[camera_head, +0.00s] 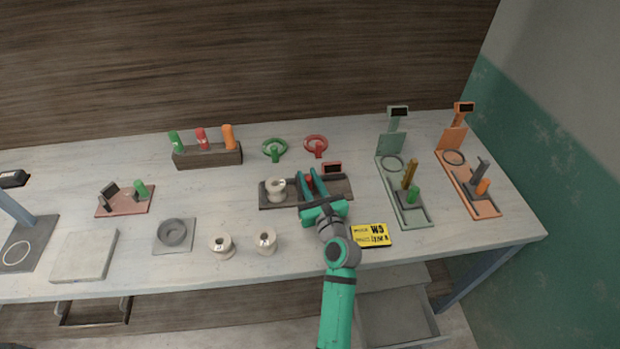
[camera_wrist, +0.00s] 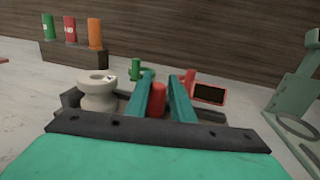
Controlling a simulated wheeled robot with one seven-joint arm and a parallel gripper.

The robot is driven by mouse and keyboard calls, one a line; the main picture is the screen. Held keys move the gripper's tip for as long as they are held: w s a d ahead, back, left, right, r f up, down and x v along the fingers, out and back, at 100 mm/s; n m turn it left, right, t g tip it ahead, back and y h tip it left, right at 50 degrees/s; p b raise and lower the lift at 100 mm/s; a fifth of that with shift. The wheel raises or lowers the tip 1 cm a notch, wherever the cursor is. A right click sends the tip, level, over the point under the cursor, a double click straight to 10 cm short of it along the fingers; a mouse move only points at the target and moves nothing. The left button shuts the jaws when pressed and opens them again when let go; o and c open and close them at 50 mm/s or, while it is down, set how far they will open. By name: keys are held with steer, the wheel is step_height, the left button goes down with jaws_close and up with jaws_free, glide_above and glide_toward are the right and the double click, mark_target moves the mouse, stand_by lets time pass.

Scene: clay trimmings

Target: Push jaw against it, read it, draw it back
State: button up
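A dark measuring stand (camera_head: 335,190) lies mid-table. A cream spool (camera_head: 274,189) stands at its left end and also shows in the wrist view (camera_wrist: 98,92). A red upright knob (camera_wrist: 157,101), apparently the jaw's handle, stands right of the spool, seemingly with a small space between. My gripper (camera_head: 311,182) is at the stand, its teal fingers one on each side of the knob. In the wrist view the fingers (camera_wrist: 162,95) are apart, with narrow gaps beside the knob. A red-framed display (camera_wrist: 209,94) looks dark; no reading is legible. The jaw itself is mostly hidden.
A yellow card (camera_head: 372,235) marked W5 lies right of my arm. Two spools (camera_head: 222,244) stand at the front. Green (camera_head: 392,165) and orange (camera_head: 455,160) gauges stand right. A block with coloured markers (camera_head: 207,155) and two rings (camera_head: 274,150) lie behind.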

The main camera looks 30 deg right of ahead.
steer(key=shift+s+d, duration=0.1)
steer(key=shift+d, duration=0.05)
stand_by(0.3)
steer(key=v, duration=1.1)
stand_by(0.4)
